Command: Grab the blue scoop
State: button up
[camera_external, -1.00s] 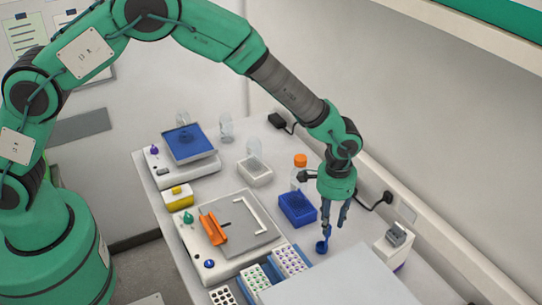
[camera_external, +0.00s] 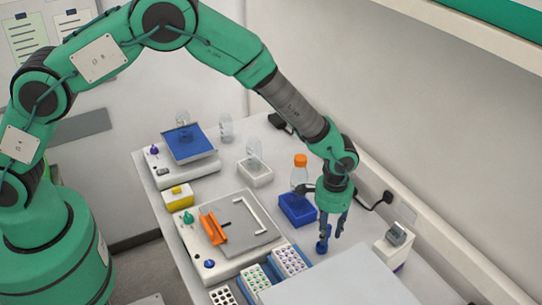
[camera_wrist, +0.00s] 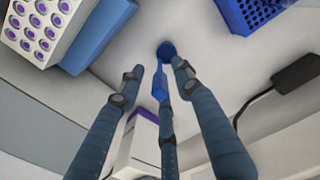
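The blue scoop (camera_external: 322,246) is on the white bench, below my gripper (camera_external: 333,234). In the wrist view its round cup (camera_wrist: 167,49) lies just beyond my fingertips, and its handle (camera_wrist: 160,84) runs back between my fingers. My gripper (camera_wrist: 158,74) is open, with fingers spread on both sides of the handle and a third finger below it in the picture. Gaps show between the handle and the two outer fingers. Whether the third finger touches the handle I cannot tell. In the external view the fingers partly hide the scoop.
A blue rack (camera_external: 297,210) and an orange-capped bottle (camera_external: 300,172) stand behind the scoop. Vial racks (camera_external: 291,260) are at its left. A small white device (camera_external: 396,242) with a cable is at its right. A pale raised surface (camera_external: 335,279) is in front.

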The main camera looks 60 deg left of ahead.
grip_shut()
jog(key=shift+r+b, duration=0.55)
jog(key=shift+r, duration=4.5)
